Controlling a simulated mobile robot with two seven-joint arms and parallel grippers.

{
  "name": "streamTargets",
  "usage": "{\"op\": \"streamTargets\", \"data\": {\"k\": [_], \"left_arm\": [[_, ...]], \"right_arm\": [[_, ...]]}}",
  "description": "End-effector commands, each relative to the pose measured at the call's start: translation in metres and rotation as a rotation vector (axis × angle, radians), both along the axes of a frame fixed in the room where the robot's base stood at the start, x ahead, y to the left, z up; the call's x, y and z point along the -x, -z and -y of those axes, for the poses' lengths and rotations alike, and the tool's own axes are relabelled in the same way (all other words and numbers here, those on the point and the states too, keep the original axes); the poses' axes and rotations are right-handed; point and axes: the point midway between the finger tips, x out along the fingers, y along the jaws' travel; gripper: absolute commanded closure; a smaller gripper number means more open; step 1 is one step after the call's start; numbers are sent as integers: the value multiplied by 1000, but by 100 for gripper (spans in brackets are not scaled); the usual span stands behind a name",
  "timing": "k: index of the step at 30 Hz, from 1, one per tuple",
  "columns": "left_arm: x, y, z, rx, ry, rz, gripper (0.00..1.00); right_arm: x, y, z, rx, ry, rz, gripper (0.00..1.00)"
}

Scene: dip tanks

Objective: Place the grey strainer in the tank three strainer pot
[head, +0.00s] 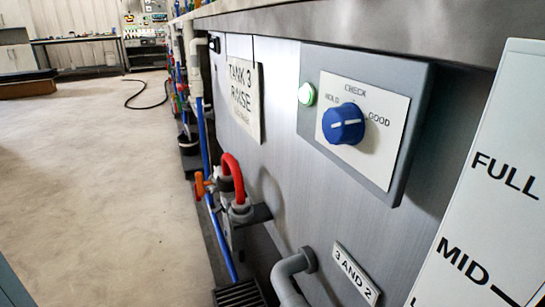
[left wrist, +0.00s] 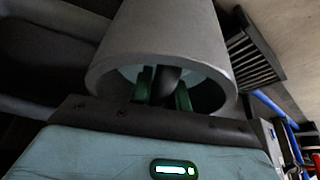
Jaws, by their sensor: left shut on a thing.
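In the left wrist view a smooth grey, hollow, cup-like piece, which I take to be the grey strainer (left wrist: 165,38), fills the top middle with its open rim toward the camera. My left gripper (left wrist: 163,88) has its dark green fingers inside that rim, closed on a dark part in the middle; its tips are partly hidden. In the head view a grey fitting (head: 240,211) under a red curved handle (head: 233,175) sits low on the tank front, below the TANK 3 RINSE sign (head: 245,100). I cannot tell whether it is the strainer pot. Neither gripper shows in the head view.
A slotted floor grate (head: 240,293) lies below the tank; a grate also shows in the left wrist view (left wrist: 252,48). A grey pipe (head: 287,277) and blue pipe (head: 222,240) stick out. A panel with a blue knob (head: 343,124) is lit green. Open floor (head: 95,200) lies left.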

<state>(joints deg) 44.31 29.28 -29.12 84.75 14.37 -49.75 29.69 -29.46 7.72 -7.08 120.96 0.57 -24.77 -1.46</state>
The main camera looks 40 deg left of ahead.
Motion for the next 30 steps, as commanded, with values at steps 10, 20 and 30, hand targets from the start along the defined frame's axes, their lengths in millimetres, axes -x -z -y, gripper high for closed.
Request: {"op": "streamTargets", "data": {"k": [10,20,30], "left_arm": [[0,12,0,0,-1,-3,100],[0,11,0,0,0,-2,61],[4,-9,0,0,1,-1,61]], "right_arm": [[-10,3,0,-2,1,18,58],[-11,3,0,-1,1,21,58],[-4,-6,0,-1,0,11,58]]}}
